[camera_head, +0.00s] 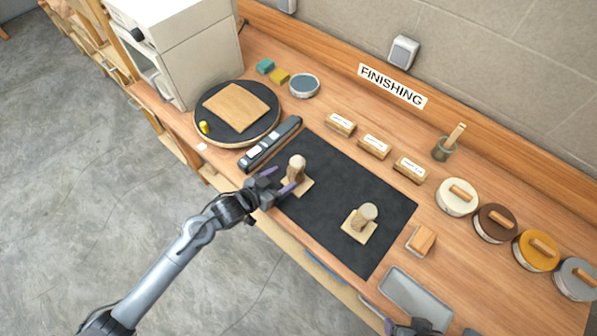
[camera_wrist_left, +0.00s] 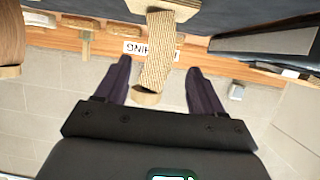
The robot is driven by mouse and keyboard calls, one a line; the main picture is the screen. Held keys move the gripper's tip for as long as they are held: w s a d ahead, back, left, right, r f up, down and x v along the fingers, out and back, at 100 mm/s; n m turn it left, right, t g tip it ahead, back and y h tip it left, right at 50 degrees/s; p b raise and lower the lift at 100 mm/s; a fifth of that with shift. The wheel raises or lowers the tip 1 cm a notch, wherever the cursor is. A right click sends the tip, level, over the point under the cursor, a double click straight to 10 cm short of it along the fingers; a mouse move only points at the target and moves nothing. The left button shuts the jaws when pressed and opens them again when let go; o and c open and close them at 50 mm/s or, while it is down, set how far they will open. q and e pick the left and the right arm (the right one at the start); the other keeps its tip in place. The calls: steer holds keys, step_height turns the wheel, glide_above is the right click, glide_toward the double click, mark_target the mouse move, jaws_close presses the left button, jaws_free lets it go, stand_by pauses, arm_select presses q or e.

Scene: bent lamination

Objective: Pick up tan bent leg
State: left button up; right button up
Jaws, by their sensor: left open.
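A tan bent leg (camera_head: 297,165) stands upright on a small square wooden base (camera_head: 303,188) on the black mat. A second, similar wooden piece (camera_head: 366,211) stands on its own base further right on the mat. My left gripper (camera_head: 280,180) is open, low beside the first leg. In the left wrist view the leg (camera_wrist_left: 159,48), with its layered grain, lies between the two spread dark fingers, with a gap on each side. My right gripper (camera_head: 412,328) shows only partly at the bottom edge; its jaws cannot be made out.
The black mat (camera_head: 335,205) is bare between the pieces. A long grey tool (camera_head: 270,145) lies at its left edge, beside a round turntable (camera_head: 238,136) with a wooden panel. Labelled blocks (camera_head: 374,146) line the back. A sanding block (camera_head: 421,240), a grey tray (camera_head: 414,297) and lidded tins (camera_head: 458,197) stand right.

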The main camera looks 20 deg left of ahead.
mark_target(291, 174)
arm_select(q)
steer(key=shift+x, duration=3.5)
steer(key=shift+s+f, duration=0.1)
steer(key=c, duration=1.1)
steer(key=shift+c, duration=0.5)
